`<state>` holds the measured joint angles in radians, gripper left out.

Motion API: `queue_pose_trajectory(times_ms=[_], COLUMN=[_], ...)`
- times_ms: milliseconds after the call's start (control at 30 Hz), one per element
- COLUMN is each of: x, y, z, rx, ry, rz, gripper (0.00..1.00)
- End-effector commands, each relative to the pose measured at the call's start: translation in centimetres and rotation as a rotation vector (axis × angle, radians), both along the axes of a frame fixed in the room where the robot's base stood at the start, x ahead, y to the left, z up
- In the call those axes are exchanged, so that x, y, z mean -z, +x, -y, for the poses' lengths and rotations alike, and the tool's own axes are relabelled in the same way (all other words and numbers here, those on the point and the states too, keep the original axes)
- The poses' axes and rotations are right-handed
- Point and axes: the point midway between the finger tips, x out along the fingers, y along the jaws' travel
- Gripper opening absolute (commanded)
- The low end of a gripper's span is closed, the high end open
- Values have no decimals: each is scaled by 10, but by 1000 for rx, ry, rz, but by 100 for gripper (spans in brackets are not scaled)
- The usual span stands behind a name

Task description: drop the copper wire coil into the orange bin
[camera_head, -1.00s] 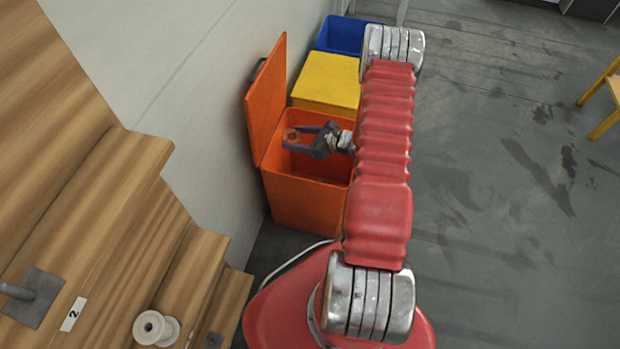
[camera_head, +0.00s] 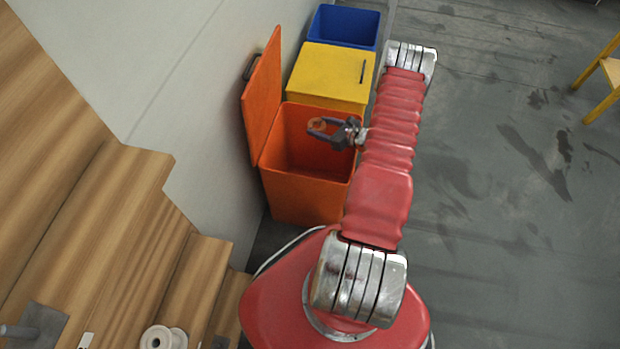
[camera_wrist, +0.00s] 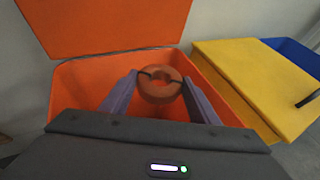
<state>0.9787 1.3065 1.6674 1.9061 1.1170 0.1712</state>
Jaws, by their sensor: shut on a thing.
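The copper wire coil (camera_head: 318,125) is a small brown-orange ring. It also shows in the wrist view (camera_wrist: 160,91), held between the two grey fingers. My gripper (camera_head: 320,128) is shut on the coil; its fingers show on both sides of it in the wrist view (camera_wrist: 160,88). The orange bin (camera_head: 298,197) stands against the wall with its lid (camera_head: 262,98) raised on the left side. In the head view the gripper and coil appear over the bin's opening. In the wrist view the bin (camera_wrist: 75,90) lies behind and below the coil.
A yellow bin (camera_head: 328,70) with a closed lid stands behind the orange bin, and a blue bin (camera_head: 345,25) is behind that. Wooden steps (camera_head: 100,230) with a white spool (camera_head: 163,338) are at the left. Open grey floor (camera_head: 480,200) lies to the right.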

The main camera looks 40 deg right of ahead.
Motion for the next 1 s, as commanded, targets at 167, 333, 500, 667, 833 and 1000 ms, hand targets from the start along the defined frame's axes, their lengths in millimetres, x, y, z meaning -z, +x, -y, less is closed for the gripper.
queue_pose_trajectory(times_ms=[167, 333, 500, 667, 833, 1000], x=[13, 31, 47, 55, 56, 56], y=[0, -1, -1, -1, -1, -1], z=[0, 0, 0, 1, 1, 1], rx=[0, 0, 1, 1, 2, 2], ry=[1, 1, 1, 0, -1, -1], rz=[0, 0, 0, 1, 1, 1], gripper=[26, 26, 26, 26, 26, 56])
